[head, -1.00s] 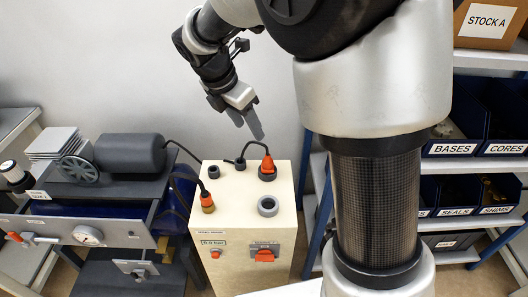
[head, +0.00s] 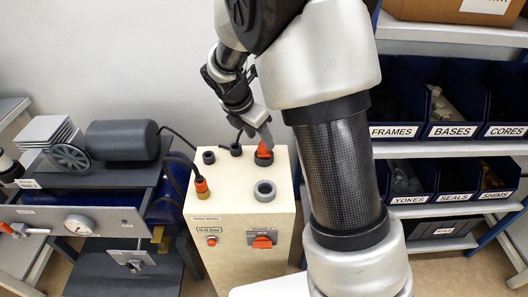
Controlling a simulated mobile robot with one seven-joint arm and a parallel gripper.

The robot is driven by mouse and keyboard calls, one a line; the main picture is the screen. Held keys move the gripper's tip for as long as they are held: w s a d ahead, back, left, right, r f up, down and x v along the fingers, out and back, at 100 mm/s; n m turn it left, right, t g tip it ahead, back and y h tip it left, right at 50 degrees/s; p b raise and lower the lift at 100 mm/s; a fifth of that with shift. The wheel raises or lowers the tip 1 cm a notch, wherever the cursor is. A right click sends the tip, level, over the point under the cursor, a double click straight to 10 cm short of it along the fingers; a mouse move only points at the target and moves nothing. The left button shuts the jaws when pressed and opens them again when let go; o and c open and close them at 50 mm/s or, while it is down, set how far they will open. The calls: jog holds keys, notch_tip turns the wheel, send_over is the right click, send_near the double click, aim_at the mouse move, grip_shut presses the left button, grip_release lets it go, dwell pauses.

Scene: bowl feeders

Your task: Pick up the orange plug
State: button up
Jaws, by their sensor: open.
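An orange plug (head: 264,151) stands upright in a dark round socket at the back right of a cream cabinet's top (head: 230,198). My gripper (head: 264,139) is open, with its fingers pointing down at the upper part of this plug. The near finger covers some of the plug, and I cannot tell whether the fingers touch it. A second orange plug (head: 201,184) with a brass-coloured base stands at the cabinet's left edge, with a black cable running up from it.
An empty grey ring socket (head: 265,191) sits in front of the gripped-at plug. Two small dark sockets (head: 209,157) are at the back. The cabinet front has an orange switch (head: 262,242). A motor bench (head: 122,140) stands left; shelves with blue bins (head: 448,133) stand right.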

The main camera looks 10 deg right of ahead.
aim_at(262, 146)
jog(key=x, duration=0.3)
jog(key=shift+d+f+b, duration=0.15)
jog(key=shift+f+b, duration=0.15)
jog(key=shift+b, duration=0.05)
grip_shut()
